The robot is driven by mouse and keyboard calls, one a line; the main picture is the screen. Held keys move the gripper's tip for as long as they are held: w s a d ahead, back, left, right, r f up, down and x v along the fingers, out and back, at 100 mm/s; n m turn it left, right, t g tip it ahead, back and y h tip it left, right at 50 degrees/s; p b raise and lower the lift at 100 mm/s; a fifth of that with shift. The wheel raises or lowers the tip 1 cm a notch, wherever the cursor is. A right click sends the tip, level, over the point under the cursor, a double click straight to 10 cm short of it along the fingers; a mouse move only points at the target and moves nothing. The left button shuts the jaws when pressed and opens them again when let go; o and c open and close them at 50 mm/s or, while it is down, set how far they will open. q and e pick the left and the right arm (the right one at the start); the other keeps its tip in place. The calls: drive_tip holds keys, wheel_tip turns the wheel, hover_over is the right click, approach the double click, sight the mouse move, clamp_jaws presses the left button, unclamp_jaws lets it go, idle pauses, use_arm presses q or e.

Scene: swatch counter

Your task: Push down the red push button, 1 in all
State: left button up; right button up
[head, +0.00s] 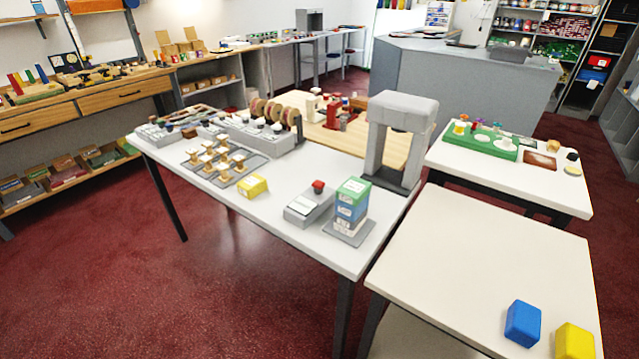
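A red push button (318,185) sits on top of a grey box (306,206) near the front right part of the white table (285,237). The button appears raised, but how far it can travel is too small to tell. Neither of my grippers shows in the head view.
A stack of green, blue and white boxes (351,203) stands right of the button, with a grey arch (402,140) behind. A yellow block (252,186) lies to its left. A second white table (480,250) holds a blue block (523,323) and a yellow block (574,341).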

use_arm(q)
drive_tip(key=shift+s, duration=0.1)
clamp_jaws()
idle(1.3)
